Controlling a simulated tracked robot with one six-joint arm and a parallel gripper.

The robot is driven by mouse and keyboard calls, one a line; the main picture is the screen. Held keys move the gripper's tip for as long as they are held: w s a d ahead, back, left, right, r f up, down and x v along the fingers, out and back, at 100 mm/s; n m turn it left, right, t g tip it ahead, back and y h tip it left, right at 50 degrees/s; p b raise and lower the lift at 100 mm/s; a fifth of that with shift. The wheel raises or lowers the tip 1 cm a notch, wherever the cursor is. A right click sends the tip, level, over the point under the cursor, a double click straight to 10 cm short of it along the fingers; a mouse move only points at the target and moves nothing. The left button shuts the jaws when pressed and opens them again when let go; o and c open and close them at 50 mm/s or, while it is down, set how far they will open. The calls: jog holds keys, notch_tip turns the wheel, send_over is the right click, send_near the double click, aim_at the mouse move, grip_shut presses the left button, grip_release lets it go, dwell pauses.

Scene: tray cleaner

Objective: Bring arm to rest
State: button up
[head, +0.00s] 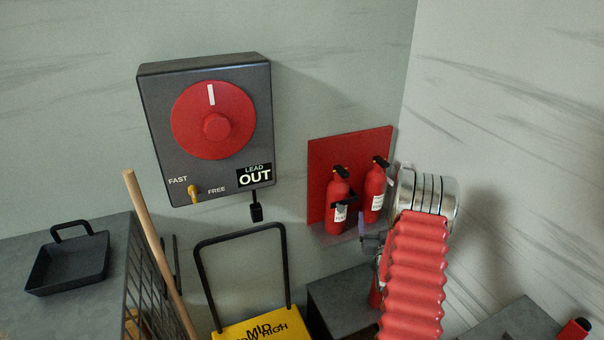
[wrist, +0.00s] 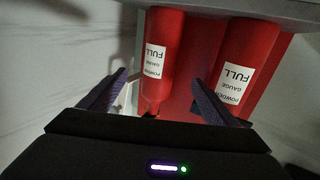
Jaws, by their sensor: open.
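My gripper (head: 358,217) is in front of the wall-mounted fire extinguishers, at the end of my red ribbed arm. In the wrist view its two dark fingers (wrist: 158,77) are apart, with nothing held between them. One red extinguisher (wrist: 165,60) appears between and beyond the fingers; the other (wrist: 245,65) is just to the right, partly behind the right finger. Both labels read FULL and appear upside down. In the head view, the left extinguisher (head: 338,190) and right extinguisher (head: 375,182) stand upright. My arm is raised and extended toward them.
A red backboard (head: 322,160) and grey shelf (head: 335,236) hold the extinguishers. A dark box with a red dial (head: 190,120) hangs left. A wall stands right.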

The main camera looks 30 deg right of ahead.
jog(key=s+a+f+g+y, duration=0.1)
jog(key=s+f+g, duration=0.1)
jog(key=f, duration=0.4)
jog(key=s+a+f+g+y, duration=0.1)
jog(key=s+f+g, duration=0.15)
jog(key=f, duration=0.25)
jog(key=s+a+f+g+y, duration=0.1)
jog(key=s+a+g+y, duration=0.2)
jog(key=a+g, duration=0.15)
jog(key=s+a+r+n+y, duration=0.1)
jog(key=s+a+r, duration=0.5)
jog(key=a+r, duration=0.6)
jog(key=s+a+r+n+y, duration=0.2)
jog(key=s+a+r, duration=0.5)
jog(key=a+r, duration=0.5)
jog(key=s+a+r+n+y, duration=0.1)
jog(key=s+a+r+n, duration=0.2)
jog(key=a+r, duration=1)
jog(key=s+a, duration=0.3)
jog(key=a, duration=0.3)
jog(key=shift+s+n+y, duration=0.15)
jog(key=shift+n+y, duration=0.15)
jog(key=shift+y, duration=0.1)
jog(key=shift+d+r, duration=0.15)
